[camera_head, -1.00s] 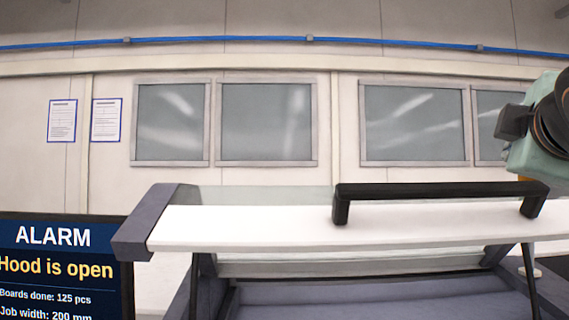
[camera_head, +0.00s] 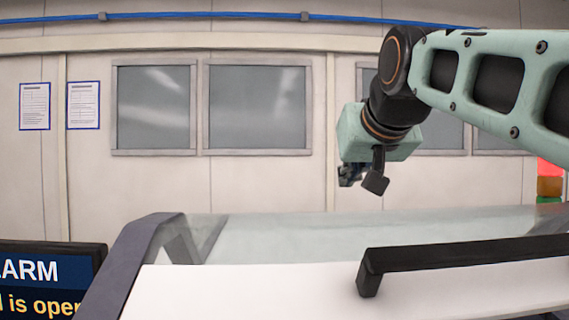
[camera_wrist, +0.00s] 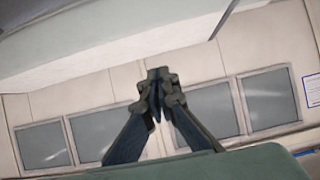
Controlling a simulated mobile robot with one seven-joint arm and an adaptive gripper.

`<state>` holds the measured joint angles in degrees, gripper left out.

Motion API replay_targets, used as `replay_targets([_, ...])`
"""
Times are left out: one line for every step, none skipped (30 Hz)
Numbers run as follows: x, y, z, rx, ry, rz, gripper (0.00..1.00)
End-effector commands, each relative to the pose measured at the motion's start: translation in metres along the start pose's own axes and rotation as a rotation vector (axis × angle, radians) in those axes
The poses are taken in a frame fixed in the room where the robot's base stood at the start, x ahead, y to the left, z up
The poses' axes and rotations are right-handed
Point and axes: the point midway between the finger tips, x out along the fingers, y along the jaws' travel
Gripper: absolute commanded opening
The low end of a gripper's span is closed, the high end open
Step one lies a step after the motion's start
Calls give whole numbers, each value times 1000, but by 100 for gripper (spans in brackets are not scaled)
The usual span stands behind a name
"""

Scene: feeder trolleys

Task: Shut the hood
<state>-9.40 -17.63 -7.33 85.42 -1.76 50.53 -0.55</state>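The hood's white front panel (camera_head: 250,292) spans the bottom of the head view, with its clear glass top (camera_head: 360,236) sloping behind it. A black bar handle (camera_head: 460,257) sits on the panel at the right. The screen (camera_head: 40,285) at lower left is cut off and shows part of "Hood is open". My gripper (camera_head: 349,175) is in the air above and beyond the handle, touching nothing visible. In the wrist view its fingertips (camera_wrist: 159,85) are brought together with nothing between them. The hood's lower parts are out of the head view.
The back wall has windows (camera_head: 255,107), two posted sheets (camera_head: 83,105) and a blue pipe (camera_head: 200,15). A red, orange and green signal light (camera_head: 549,180) stands at the right edge. The dark hood side frame (camera_head: 130,262) rises at left. Air above the glass is clear left of my arm.

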Motion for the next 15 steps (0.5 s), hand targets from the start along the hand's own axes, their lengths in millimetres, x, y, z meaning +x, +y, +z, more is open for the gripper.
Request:
replay_targets([12,0,-1,-1,-5,0,0])
replay_targets([18,0,-1,-1,-5,0,0])
replay_targets([27,0,-1,-1,-5,0,0])
replay_targets([34,0,-1,0,-4,0,0])
replay_targets([40,0,-1,0,-5,1,0])
replay_targets([40,1,2,1,0,0,0])
replay_targets([37,1,7,0,1,1,0])
replay_targets([35,1,11,0,2,1,0])
replay_targets([34,1,15,0,2,1,0])
replay_targets([33,1,18,0,3,1,0])
replay_targets([32,1,21,0,2,0,0])
replay_targets([31,1,25,0,1,1,0])
replay_targets([30,1,27,0,1,0,0])
replay_targets([29,1,29,0,2,0,0])
replay_targets([29,1,32,0,2,1,0])
